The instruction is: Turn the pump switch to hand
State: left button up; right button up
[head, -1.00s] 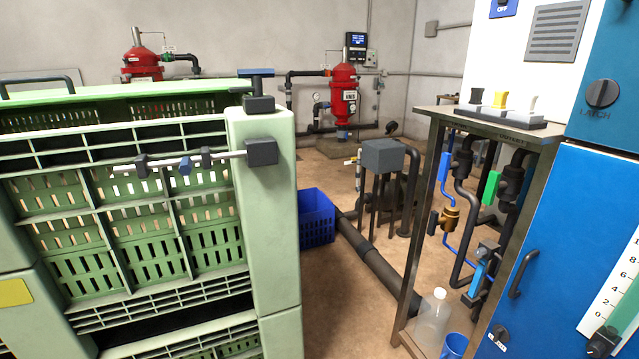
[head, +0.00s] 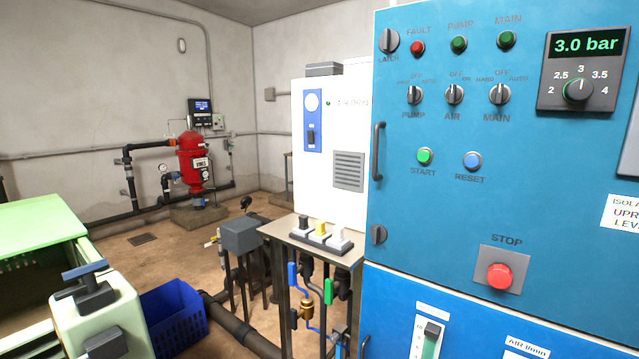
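The pump switch (head: 414,95) is a small dark rotary knob on the blue control panel (head: 440,215), in the upper left of its face. The word PUMP is printed below it. Small labels stand above and to its sides; OFF is at the top. Its pointer looks about upright, toward OFF. Similar AIR (head: 454,94) and MAIN (head: 499,94) knobs sit to its right. Neither of my grippers is in view, and nothing covers the pump switch.
Green START (head: 425,156), blue RESET (head: 472,161) and red STOP (head: 499,276) buttons sit below the knobs. A pressure dial (head: 578,90) is at right. A black handle (head: 378,151) juts from the panel's left edge.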

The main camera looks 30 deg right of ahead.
aim_at(413, 95)
jog(key=l+z, duration=0.1)
jog(key=z, duration=0.35)
jog(key=l+z, duration=0.1)
jog(key=z, duration=0.35)
jog(key=l+z, duration=0.1)
jog(key=z, duration=0.3)
jog(key=l+z, duration=0.15)
jog(key=z, duration=0.3)
jog(key=k, duration=0.05)
